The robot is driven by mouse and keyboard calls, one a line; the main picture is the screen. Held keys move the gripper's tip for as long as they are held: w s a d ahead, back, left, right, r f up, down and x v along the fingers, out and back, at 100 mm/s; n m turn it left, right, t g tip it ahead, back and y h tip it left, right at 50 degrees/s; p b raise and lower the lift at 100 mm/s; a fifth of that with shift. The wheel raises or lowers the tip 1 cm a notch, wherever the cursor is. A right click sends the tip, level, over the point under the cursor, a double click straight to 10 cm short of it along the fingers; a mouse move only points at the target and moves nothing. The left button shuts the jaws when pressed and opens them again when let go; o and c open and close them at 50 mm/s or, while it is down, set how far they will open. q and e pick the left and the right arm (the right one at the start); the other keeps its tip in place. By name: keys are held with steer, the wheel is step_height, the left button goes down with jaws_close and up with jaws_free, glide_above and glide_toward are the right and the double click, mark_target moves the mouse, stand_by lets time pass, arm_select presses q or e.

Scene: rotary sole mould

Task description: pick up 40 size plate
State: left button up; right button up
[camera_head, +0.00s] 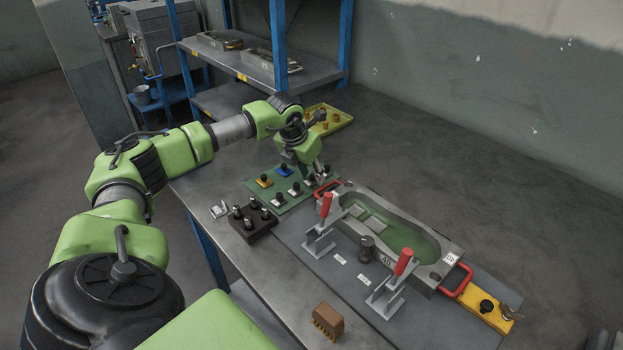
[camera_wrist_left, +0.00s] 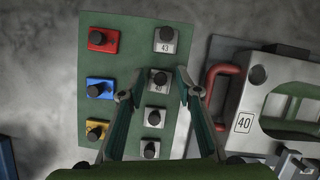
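My left gripper (camera_head: 308,170) is above the green board (camera_head: 258,186) in the head view. In the left wrist view the left gripper (camera_wrist_left: 155,90) is open. Its fingers are on either side of a column of grey number plates with black knobs. The far plate (camera_wrist_left: 164,42) reads 43. The second grey plate (camera_wrist_left: 158,78) lies between the fingertips; its number is too small to read surely. Two more grey plates (camera_wrist_left: 155,117) lie nearer, their numbers unreadable. Red (camera_wrist_left: 103,40), blue (camera_wrist_left: 99,88) and yellow (camera_wrist_left: 96,130) plates lie left of them. My right gripper is not in view.
The mould (camera_head: 450,258), labelled 40 in the left wrist view, has red handles and stands right of the board. Two red-handled clamps (camera_head: 403,262) stand before it. A black peg block (camera_head: 248,222), a brush (camera_head: 327,321) and a yellow tray (camera_head: 341,118) are also there.

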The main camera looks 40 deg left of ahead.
arm_select(q)
steer(key=shift+s, duration=0.1)
jaws_close()
